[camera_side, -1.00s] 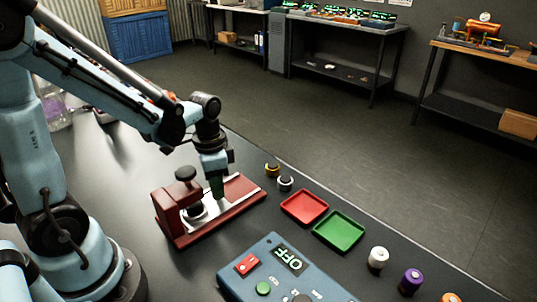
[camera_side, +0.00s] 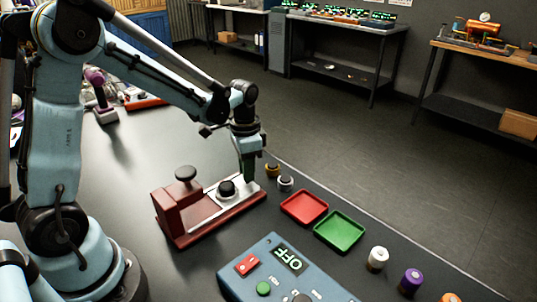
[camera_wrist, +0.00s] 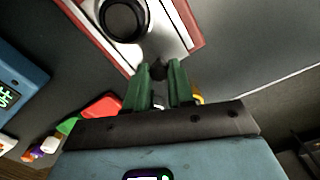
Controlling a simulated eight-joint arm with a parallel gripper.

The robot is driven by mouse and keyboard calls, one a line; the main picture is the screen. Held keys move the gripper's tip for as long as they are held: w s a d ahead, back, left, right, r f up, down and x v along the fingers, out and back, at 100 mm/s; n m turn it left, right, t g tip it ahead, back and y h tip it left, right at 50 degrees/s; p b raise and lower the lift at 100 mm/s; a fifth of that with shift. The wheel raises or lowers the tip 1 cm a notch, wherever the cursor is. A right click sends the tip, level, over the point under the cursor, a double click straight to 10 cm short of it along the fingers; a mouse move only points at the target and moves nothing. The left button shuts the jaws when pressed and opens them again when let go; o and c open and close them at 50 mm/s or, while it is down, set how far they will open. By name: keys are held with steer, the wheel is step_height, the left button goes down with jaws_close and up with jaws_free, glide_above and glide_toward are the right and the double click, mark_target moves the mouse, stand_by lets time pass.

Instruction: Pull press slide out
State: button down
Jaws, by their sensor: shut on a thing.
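The press (camera_side: 172,208) is a dark red block with a black round knob on top, fixed on a red base (camera_side: 190,238) on the black bench. Its press slide (camera_side: 205,214) is a silver plate carrying a black round piece (camera_side: 227,188), which sits clear of the red block, towards the right end of the base. In the wrist view the slide (camera_wrist: 168,45) and black piece (camera_wrist: 122,20) show close up. My gripper (camera_side: 248,172) is shut at the slide's outer end; its green fingers (camera_wrist: 163,85) close around a small dark knob (camera_wrist: 157,69) there.
Beyond are a red tray (camera_side: 304,206), a green tray (camera_side: 339,231) and several coloured cylinders. A blue control box (camera_side: 280,270) reading OFF stands in front.

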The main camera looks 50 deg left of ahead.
steer(key=c, duration=1)
jaws_free()
steer(key=shift+w, duration=0.2)
steer(key=shift+o, duration=0.2)
step_height(320, 180, up, 12)
steer(key=n+t, duration=0.2)
steer(key=t, duration=0.1)
glide_above(241, 195)
steer(key=s+d+f+n+t, duration=0.2)
steer(key=s+t, duration=0.2)
steer(key=s, duration=0.1)
steer(key=shift+s+d+n, duration=0.2)
steer(key=shift+s+n, duration=0.05)
steer(key=shift+n, duration=0.05)
